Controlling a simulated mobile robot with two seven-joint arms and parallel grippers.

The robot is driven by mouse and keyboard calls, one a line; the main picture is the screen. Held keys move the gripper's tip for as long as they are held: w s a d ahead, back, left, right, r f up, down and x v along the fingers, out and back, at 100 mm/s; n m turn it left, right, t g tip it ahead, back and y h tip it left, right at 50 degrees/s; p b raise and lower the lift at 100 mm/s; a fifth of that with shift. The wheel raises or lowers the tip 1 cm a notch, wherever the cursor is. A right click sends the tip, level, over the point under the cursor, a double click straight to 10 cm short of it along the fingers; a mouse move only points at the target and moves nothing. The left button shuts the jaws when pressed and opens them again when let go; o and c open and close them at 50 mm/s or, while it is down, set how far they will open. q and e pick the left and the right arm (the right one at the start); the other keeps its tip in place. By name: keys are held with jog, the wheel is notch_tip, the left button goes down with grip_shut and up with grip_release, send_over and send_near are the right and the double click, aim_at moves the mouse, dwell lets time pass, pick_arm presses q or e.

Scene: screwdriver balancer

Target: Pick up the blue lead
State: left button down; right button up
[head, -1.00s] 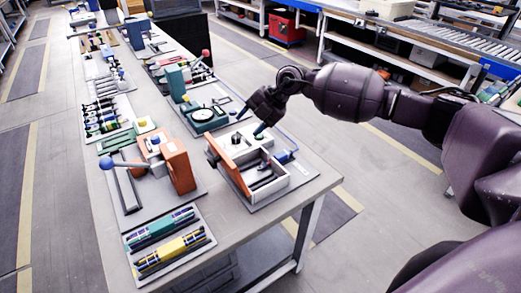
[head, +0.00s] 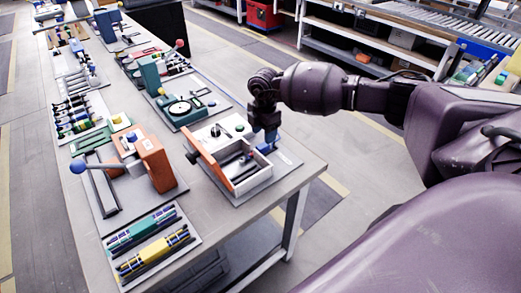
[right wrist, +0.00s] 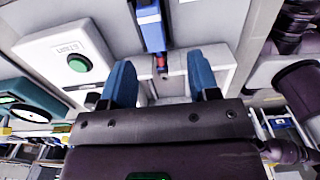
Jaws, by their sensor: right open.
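My right gripper (head: 264,136) points down over the back right corner of the open white box (head: 252,188). In the right wrist view, its two blue fingers (right wrist: 161,78) are apart with nothing held between them. The blue lead (right wrist: 151,22), a blue body with a pale label and a small dark red tip, lies ahead of the fingers, roughly in line with the gap. My left gripper is not in view.
A white unit with a green button (right wrist: 78,64) stands beside the gripper. An orange block with a blue-knobbed lever (head: 152,160) and a tray of teal and yellow tools (head: 150,243) are nearer. A green device with a dial (head: 180,108) stands behind. The table's right edge is close.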

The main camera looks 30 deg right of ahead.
aim_at(261, 146)
jog(key=f, duration=0.4)
jog(key=f+b, duration=0.1)
jog(key=f, duration=0.1)
jog(key=shift+w+a+f, duration=0.2)
jog(key=shift+w+a, duration=0.1)
jog(key=shift+w, duration=0.05)
jog(key=shift+r, duration=0.1)
jog(key=c, duration=1)
